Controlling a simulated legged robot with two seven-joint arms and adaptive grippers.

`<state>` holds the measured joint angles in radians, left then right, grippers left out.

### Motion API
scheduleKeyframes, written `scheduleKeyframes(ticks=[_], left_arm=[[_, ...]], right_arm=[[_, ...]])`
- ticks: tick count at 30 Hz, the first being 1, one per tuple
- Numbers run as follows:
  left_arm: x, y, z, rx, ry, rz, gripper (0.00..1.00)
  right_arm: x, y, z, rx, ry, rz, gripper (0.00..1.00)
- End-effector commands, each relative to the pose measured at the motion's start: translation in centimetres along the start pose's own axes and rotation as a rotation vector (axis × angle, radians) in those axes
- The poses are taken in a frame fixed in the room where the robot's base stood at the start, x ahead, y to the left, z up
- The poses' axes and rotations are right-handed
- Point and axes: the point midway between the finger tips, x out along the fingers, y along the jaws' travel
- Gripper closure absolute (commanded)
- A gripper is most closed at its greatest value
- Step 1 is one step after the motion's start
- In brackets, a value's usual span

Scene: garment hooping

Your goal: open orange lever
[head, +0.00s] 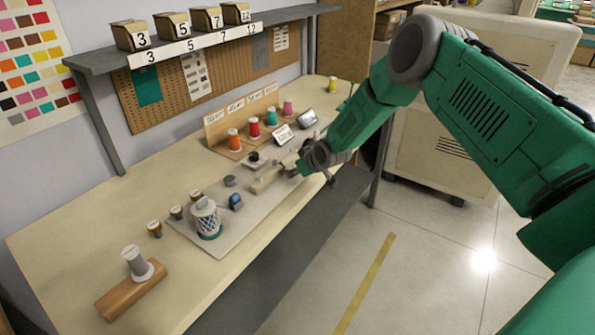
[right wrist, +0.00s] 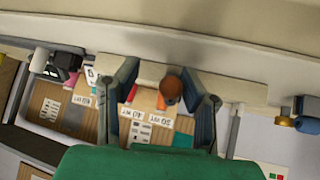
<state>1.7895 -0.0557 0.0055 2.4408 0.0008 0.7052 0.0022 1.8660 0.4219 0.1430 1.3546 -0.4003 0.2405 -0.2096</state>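My right gripper (head: 318,160) reaches in from the right in the head view, low over the far right part of the grey mat. In the right wrist view my right gripper (right wrist: 167,100) has its two dark fingers apart. A round orange-brown knob (right wrist: 171,88) shows between the fingers, with a gap on both sides; it looks like the end of the orange lever. A pale bar lies behind it. I cannot make out the lever in the head view, where my gripper covers that spot. My left gripper is not in view.
A grey mat (head: 225,240) on the wooden table (head: 75,255) carries a white latticed cylinder (head: 206,217) and small parts. Coloured thread spools (head: 253,128) stand on a rack behind. A shelf (head: 200,42) with numbered bins hangs above.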

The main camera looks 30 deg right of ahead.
Motion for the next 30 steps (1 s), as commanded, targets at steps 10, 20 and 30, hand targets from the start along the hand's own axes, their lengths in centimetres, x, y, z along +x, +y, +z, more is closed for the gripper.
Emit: scheduleKeyframes(ticks=[10, 20, 30], left_arm=[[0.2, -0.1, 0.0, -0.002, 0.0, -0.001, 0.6], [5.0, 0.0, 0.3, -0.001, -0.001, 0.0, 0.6], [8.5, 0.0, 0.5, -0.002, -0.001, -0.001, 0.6]], right_arm=[[0.0, 0.2, -0.2, 0.005, 0.016, -0.004, 1.0], [1.0, 0.4, 1.4, 0.062, 0.228, -0.025, 1.0], [1.3, 0.5, 1.9, 0.106, 0.402, -0.047, 1.0]])
